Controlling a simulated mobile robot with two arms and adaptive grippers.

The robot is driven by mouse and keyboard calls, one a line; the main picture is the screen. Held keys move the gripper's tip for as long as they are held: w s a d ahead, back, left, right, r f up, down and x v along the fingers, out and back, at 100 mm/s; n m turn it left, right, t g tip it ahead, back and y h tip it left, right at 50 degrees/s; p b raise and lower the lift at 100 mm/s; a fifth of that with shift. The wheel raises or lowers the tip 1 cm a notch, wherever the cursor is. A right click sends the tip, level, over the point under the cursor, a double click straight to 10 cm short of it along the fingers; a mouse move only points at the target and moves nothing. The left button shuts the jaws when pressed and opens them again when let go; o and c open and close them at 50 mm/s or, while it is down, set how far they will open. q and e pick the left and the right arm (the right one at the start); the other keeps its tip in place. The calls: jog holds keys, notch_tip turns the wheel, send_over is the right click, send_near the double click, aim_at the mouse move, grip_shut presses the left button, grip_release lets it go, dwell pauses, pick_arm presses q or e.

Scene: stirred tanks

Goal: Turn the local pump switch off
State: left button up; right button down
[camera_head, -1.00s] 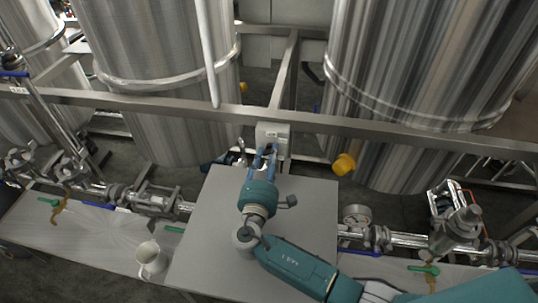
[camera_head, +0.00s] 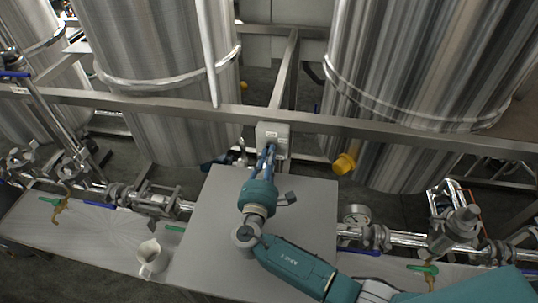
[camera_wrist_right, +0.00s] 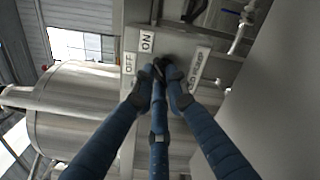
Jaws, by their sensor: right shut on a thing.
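The local pump switch is a grey box (camera_head: 272,131) on the steel frame rail, behind the grey table plate. In the right wrist view its face carries an ON label (camera_wrist_right: 147,41), an OFF label (camera_wrist_right: 129,63) and a pump label (camera_wrist_right: 197,69). A dark knob (camera_wrist_right: 161,66) sits between the labels. My right gripper (camera_head: 269,150) reaches up to the box front; its blue fingers (camera_wrist_right: 160,78) are shut on the knob. The fingertips partly hide the knob, so I cannot tell its exact position. My left gripper is in no view.
The grey table plate (camera_head: 210,240) lies under my right arm. A white jug (camera_head: 151,257) stands left of it. Pipes with valves and a gauge (camera_head: 356,215) flank the plate. Large steel tanks (camera_head: 165,90) stand behind the rail (camera_head: 400,127). A yellow fitting (camera_head: 343,164) is right of the box.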

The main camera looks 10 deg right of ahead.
jog(key=shift+w+a+f+n+p, duration=0.1)
jog(key=shift+n+p, duration=0.95)
jog(key=shift+n, duration=1.45)
jog(key=shift+a+n+p, duration=0.1)
jog(key=shift+n+p, duration=0.9)
jog(key=shift+n, duration=1.5)
jog(key=c, duration=1.7)
grip_release()
jog(key=shift+c, duration=0.2)
